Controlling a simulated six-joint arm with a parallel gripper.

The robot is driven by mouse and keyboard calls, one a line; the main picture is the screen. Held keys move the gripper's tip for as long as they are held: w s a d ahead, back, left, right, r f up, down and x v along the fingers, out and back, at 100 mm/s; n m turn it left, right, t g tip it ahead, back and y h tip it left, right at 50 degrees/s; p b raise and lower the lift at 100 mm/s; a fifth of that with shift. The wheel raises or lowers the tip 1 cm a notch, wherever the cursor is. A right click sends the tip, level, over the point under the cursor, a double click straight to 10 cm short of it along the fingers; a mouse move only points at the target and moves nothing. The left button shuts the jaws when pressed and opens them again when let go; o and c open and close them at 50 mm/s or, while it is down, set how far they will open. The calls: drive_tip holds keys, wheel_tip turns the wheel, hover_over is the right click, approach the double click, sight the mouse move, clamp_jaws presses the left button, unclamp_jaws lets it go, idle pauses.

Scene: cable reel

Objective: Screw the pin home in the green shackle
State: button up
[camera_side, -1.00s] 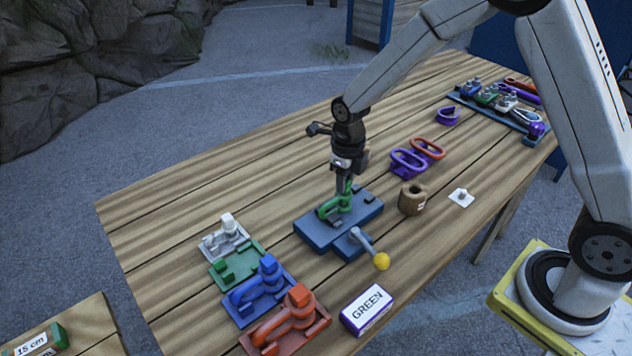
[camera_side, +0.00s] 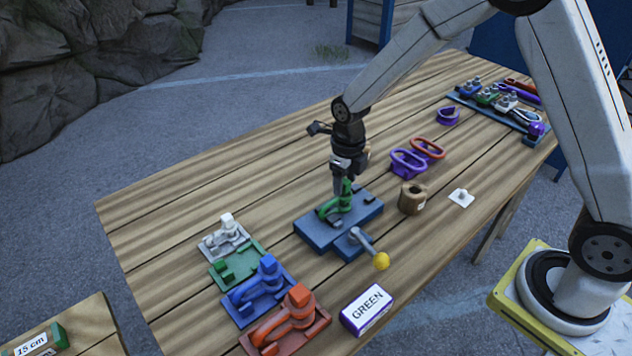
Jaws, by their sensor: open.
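The green shackle (camera_side: 332,208) lies in the blue fixture (camera_side: 316,235) near the middle of the table. A green upright part at its right end, which looks like the pin's head (camera_side: 347,187), stands between or beside my fingertips. My gripper (camera_side: 342,188) points straight down over the shackle, with its jaws open. The fingers partly hide the pin, so I cannot tell how deep it sits. A lever with a yellow knob (camera_side: 382,261) sticks out from the fixture's front.
White, green, blue and red trays (camera_side: 238,265) stand at the front left, beside a box marked GREEN (camera_side: 367,309). A brown cylinder (camera_side: 412,198), a white card (camera_side: 461,198) and purple and red links (camera_side: 408,162) lie right of the fixture. A rack (camera_side: 500,112) stands far right.

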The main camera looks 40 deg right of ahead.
drive_tip(key=shift+r, duration=0.1)
drive_tip(key=shift+r, duration=2.15)
drive_tip(key=shift+n, duration=0.3)
